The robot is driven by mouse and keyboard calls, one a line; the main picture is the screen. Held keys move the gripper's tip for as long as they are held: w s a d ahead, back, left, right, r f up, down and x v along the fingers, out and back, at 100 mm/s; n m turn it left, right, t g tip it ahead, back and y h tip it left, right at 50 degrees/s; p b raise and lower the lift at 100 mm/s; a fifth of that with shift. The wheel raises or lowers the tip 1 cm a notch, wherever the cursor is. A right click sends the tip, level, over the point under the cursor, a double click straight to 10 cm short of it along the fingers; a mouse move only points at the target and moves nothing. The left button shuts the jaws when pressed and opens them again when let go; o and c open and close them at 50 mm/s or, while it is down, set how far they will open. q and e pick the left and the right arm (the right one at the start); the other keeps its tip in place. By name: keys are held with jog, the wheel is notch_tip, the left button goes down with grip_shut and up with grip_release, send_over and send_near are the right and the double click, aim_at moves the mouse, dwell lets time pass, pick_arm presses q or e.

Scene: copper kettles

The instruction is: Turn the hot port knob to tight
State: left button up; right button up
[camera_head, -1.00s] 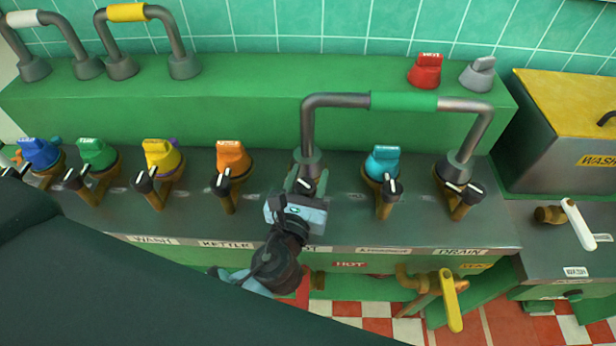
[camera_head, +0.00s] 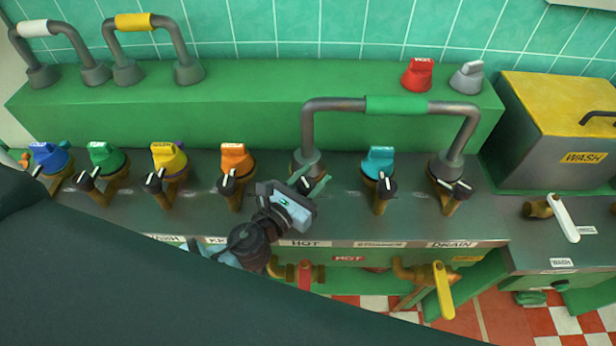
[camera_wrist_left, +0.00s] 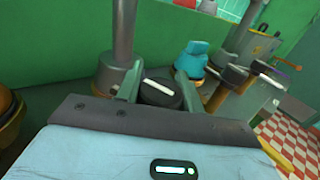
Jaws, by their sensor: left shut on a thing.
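The hot port knob (camera_wrist_left: 160,93) is black with a white pointer line and sits between my left gripper's two fingers in the left wrist view. In the head view the left gripper (camera_head: 308,185) is at this knob, above the HOT label (camera_head: 305,244), and mostly hides it. The gripper is shut on the knob, its body slanting down to the left. A pipe with a green sleeve (camera_head: 396,105) links the hot port to the DRAIN port. My right gripper is not in view.
A cyan-capped port (camera_head: 380,161) with its own black knob (camera_head: 381,188) stands just right of the gripper. An orange-capped port (camera_head: 236,158) stands to its left. Red (camera_head: 306,274) and yellow (camera_head: 443,290) valve handles hang below the counter edge.

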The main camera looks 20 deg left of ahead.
pick_arm(q)
jog(key=m+g+h, duration=0.1)
jog(key=h, duration=0.1)
jog(key=shift+m+h, duration=0.3)
jog(key=shift+m, duration=0.1)
jog(key=m+g+h+b, duration=0.2)
jog(key=h, duration=0.1)
jog(key=shift+s+d+f+m, duration=0.1)
jog(key=shift+s+d+m, duration=0.05)
jog(key=shift+d+m, duration=0.15)
jog(key=shift+m+g+h, duration=0.4)
jog(key=shift+g+h, duration=0.2)
jog(key=shift+h, duration=0.1)
jog(key=shift+s+d+m+g+h+b, duration=0.1)
jog(key=shift+m+g+h+b, duration=0.2)
jog(key=shift+g+b, duration=0.1)
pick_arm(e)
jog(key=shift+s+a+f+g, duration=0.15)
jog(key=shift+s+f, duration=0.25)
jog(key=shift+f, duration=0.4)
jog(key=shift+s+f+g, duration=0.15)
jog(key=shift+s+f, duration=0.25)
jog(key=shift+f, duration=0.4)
pick_arm(q)
jog(key=shift+r, duration=0.2)
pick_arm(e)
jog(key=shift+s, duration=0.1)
